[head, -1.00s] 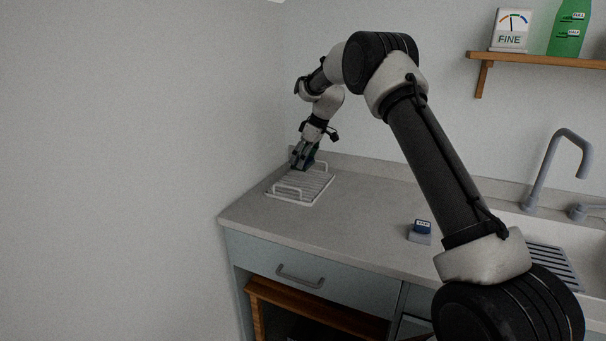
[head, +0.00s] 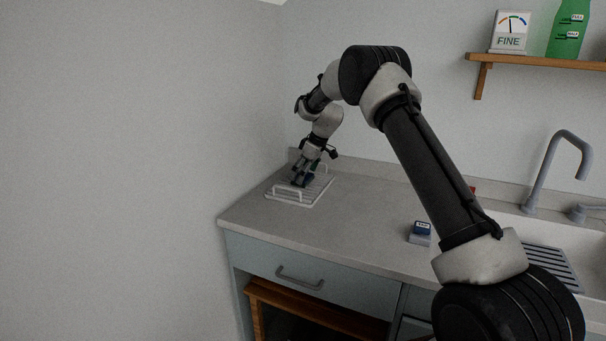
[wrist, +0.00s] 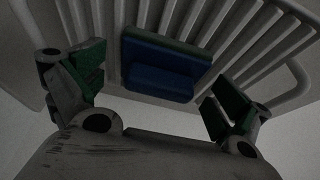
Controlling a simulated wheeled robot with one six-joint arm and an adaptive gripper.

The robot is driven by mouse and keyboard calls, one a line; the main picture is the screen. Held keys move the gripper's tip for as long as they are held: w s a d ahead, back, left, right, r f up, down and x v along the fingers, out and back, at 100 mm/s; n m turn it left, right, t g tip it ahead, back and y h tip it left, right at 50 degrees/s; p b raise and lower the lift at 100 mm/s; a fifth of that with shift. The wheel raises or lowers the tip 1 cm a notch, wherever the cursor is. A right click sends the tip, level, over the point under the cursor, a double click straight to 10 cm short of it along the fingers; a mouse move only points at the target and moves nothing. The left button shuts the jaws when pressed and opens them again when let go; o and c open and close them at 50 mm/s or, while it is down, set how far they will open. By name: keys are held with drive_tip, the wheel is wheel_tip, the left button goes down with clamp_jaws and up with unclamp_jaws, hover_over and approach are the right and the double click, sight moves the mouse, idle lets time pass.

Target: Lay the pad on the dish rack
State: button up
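The pad (wrist: 158,68) is a blue block with a dark green layer along its far edge. In the wrist view it lies against the pale slats of the dish rack (wrist: 275,55), between my gripper's fingers. My gripper (wrist: 158,92) is open, with a clear gap between each green-padded finger and the pad. In the head view my gripper (head: 300,183) is low over the white wire dish rack (head: 283,200) at the counter's left end. The pad is mostly hidden by the gripper there.
A small blue and grey block (head: 420,233) sits on the counter (head: 330,225), right of the rack. The sink (head: 590,245) and tap (head: 545,170) are farther right. A wall is close on the rack's left. Counter between rack and block is clear.

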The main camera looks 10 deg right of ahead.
drive_tip(key=shift+r, duration=0.1)
drive_tip(key=s+d+r+m, duration=0.1)
drive_tip(key=s+d+r, duration=0.1)
drive_tip(key=s+r, duration=0.3)
drive_tip(key=s+d+r, duration=0.2)
drive_tip(key=r, duration=0.6)
drive_tip(key=s+d+r+m, duration=0.1)
drive_tip(key=s+d+r, duration=0.25)
drive_tip(key=r, duration=0.25)
drive_tip(key=s+d+r+m+h, duration=0.15)
drive_tip(key=s+r, duration=0.25)
drive_tip(key=s, duration=0.4)
drive_tip(key=s+d+r+m, duration=0.2)
drive_tip(key=s+r, duration=0.1)
drive_tip(key=s, duration=0.5)
drive_tip(key=s+d+f+m, duration=0.1)
drive_tip(key=s+f, duration=0.1)
drive_tip(key=s, duration=0.7)
drive_tip(key=s+d+f+m+t+h, duration=0.1)
drive_tip(key=s+d+f+m, duration=0.1)
drive_tip(key=s, duration=0.7)
drive_tip(key=s+d+f+m+h, duration=0.1)
drive_tip(key=s+d+f+m, duration=0.1)
drive_tip(key=s, duration=0.8)
drive_tip(key=shift+s+d, duration=0.1)
